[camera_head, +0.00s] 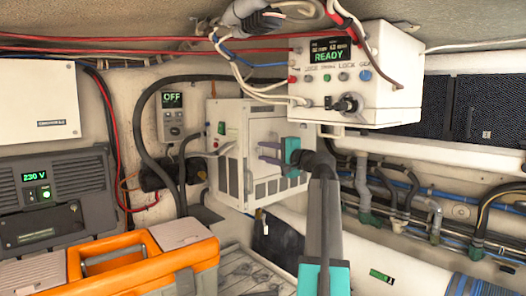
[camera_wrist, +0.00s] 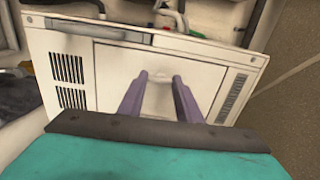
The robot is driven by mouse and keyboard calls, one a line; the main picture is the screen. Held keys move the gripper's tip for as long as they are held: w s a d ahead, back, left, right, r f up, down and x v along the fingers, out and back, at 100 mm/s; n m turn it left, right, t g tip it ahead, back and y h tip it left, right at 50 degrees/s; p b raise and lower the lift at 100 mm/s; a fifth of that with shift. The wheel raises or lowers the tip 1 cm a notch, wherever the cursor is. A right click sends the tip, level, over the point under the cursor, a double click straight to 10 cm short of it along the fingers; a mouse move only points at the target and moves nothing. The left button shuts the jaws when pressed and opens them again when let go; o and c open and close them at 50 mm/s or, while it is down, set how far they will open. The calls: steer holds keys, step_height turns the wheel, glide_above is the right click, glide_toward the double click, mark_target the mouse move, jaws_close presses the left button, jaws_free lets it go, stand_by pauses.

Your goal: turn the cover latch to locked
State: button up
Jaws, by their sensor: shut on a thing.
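The cover is a flat pale panel on the front of a white vented box (camera_head: 228,155); the panel (camera_wrist: 110,75) fills the middle of the wrist view. A small pale latch (camera_wrist: 158,79) stands on the panel between my fingertips. My gripper (camera_head: 264,152) has purple fingers and reaches the box front from the right. In the wrist view my gripper (camera_wrist: 159,82) is shut on the latch. The fingers and the pale colour hide its detail, so I cannot tell its turn position. In the head view the latch is not clearly visible.
A white control box (camera_head: 355,75) reading READY hangs above right of my arm, with cables looping over it. An orange toolbox (camera_head: 150,262) stands at the lower left. Pipes and hoses (camera_head: 400,200) line the right wall. A meter (camera_head: 172,115) reads OFF.

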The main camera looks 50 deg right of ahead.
steer(key=shift+m, duration=0.3)
steer(key=o, duration=1)
steer(key=shift+o, duration=0.2)
steer(key=shift+s, duration=0.1)
steer(key=s+a+b, duration=0.1)
steer(key=s+b, duration=0.2)
steer(key=s, duration=1)
steer(key=shift+s+b, duration=0.3)
steer(key=shift+b, duration=0.1)
